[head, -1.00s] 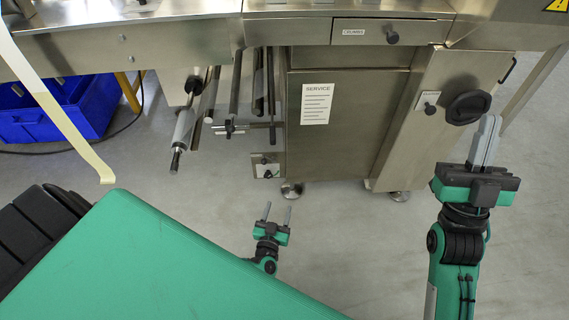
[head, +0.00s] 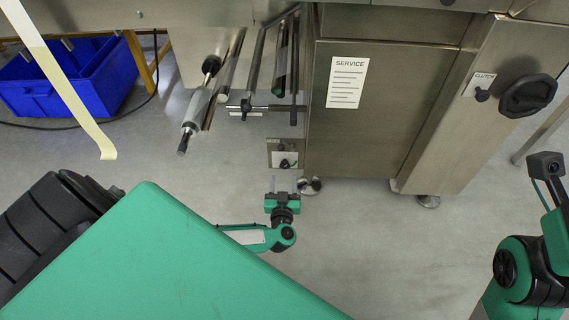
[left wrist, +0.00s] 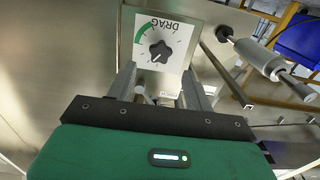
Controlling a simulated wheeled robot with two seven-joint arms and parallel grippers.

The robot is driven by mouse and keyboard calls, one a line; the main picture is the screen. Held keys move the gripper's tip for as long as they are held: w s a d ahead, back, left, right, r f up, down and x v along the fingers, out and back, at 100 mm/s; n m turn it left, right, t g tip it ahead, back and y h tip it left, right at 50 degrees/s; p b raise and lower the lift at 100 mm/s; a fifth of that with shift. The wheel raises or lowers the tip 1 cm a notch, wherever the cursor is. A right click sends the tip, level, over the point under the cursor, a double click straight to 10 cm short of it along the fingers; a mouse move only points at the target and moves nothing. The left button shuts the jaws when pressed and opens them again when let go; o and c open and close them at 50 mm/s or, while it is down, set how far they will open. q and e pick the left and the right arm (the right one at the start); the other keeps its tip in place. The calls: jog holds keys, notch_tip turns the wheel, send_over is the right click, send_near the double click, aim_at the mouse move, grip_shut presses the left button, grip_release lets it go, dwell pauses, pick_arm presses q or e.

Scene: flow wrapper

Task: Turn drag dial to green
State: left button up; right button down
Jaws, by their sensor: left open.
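The drag dial (left wrist: 160,52) is a black star-shaped knob on a white plate marked DRAG, upside down in the left wrist view. A green arc (left wrist: 141,38) runs along one side of its scale. I cannot tell for sure where the knob points. In the head view the dial (head: 285,163) is small, low on the machine's left side. My left gripper (head: 286,184) is just in front of and below it. In the left wrist view my left gripper (left wrist: 158,74) is open, its fingers apart on either side below the knob, apparently not touching it. My right gripper is out of view.
Metal rods and a roller (head: 197,115) hang left of the dial, beside the machine. The steel cabinet (head: 385,120) with a service sheet and a clutch knob (head: 482,94) stands to the right. A blue crate (head: 65,85) is at the left. Grey floor is clear below.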

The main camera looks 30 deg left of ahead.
aim_at(284, 166)
pick_arm(q)
jog(key=b+x, duration=0.2)
jog(key=x, duration=0.4)
jog(key=shift+w+a, duration=0.1)
jog(key=shift+w, duration=0.15)
jog(key=c, duration=1)
